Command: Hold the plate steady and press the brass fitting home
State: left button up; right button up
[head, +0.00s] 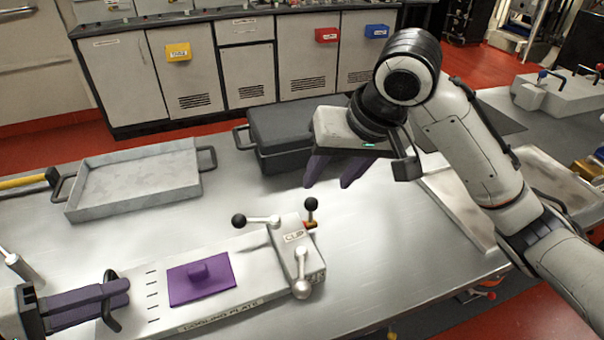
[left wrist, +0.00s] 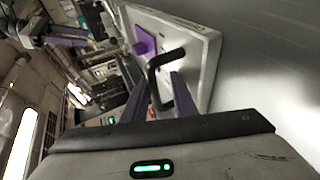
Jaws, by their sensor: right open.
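The plate (head: 215,308), a pale block lettered COOLING PLATE, lies on the metal table with a purple pad (head: 200,278) on top. A black handle (head: 109,312) stands at its left end. My left gripper (head: 115,297) has its purple fingers apart, with the handle between them; the left wrist view shows the handle (left wrist: 153,78) with gaps to the fingers. A small orange-brown piece (head: 310,225) shows by the clip end of the plate; I cannot tell if it is the brass fitting. My right gripper (head: 325,184) is open and empty above the table, behind the plate.
Ball-ended levers (head: 301,270) stick up at the plate's right end. A grey tray (head: 135,184) and a dark case (head: 297,135) stand behind. A clamp block (head: 570,95) is at the far right. Bare table lies between tray and plate.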

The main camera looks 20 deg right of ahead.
pick_arm(q)
jog(key=shift+o, duration=0.6)
jog(key=shift+a, duration=0.1)
jog(key=shift+a+r, duration=0.15)
jog(key=shift+a, duration=0.1)
jog(key=v, duration=1.1)
jog(key=shift+s, duration=0.3)
